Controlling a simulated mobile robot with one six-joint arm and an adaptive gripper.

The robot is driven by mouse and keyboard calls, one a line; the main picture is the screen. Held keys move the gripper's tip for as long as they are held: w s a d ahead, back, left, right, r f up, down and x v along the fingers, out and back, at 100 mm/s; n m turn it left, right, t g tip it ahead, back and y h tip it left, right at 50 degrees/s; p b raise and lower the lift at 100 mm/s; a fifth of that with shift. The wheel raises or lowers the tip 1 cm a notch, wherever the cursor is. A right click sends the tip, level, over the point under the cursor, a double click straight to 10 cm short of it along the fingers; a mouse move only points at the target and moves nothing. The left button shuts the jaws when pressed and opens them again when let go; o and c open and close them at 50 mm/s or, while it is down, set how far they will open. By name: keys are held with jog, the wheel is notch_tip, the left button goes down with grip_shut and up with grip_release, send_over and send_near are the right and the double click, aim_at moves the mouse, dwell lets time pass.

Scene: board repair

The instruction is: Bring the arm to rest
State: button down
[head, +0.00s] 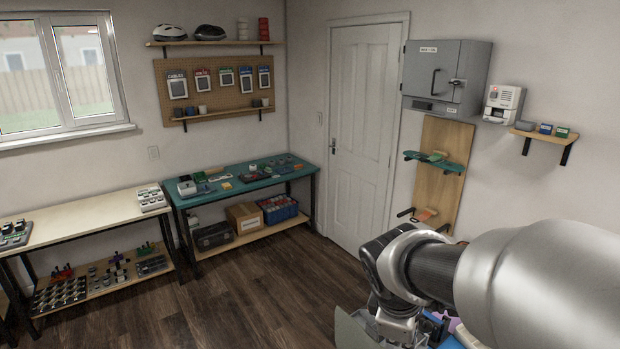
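My silver arm (540,275) reaches in from the right edge and fills the lower right of the head view. Its dark forearm section (437,270) runs left to a wrist joint (385,262) that bends downward. My gripper (396,328) hangs under the wrist at the bottom edge. Its fingers are not clearly visible, so I cannot tell whether it is open, shut or holding something.
A grey-green panel (357,332) shows beside my gripper, with partly hidden coloured items (450,322) to its right. A teal bench (235,183) and a cream bench (85,212) stand along the back wall. The wooden floor (270,300) between is clear.

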jog(key=s+a+f+m+y+b, duration=0.1)
jog(key=s+f+m+b, duration=0.2)
jog(key=s, duration=0.3)
jog(key=s+f+m+t+y+b, duration=0.1)
jog(key=s+f+m+b, duration=0.3)
jog(key=s+m+b, duration=0.1)
jog(key=s+a+f+m+b, duration=0.1)
jog(key=s+f+m+b, duration=0.2)
jog(key=s, duration=0.4)
jog(key=shift+s+a+f+m+y+b, duration=0.15)
jog(key=shift+s+a+m+y+b, duration=0.25)
jog(key=shift+m+b, duration=0.35)
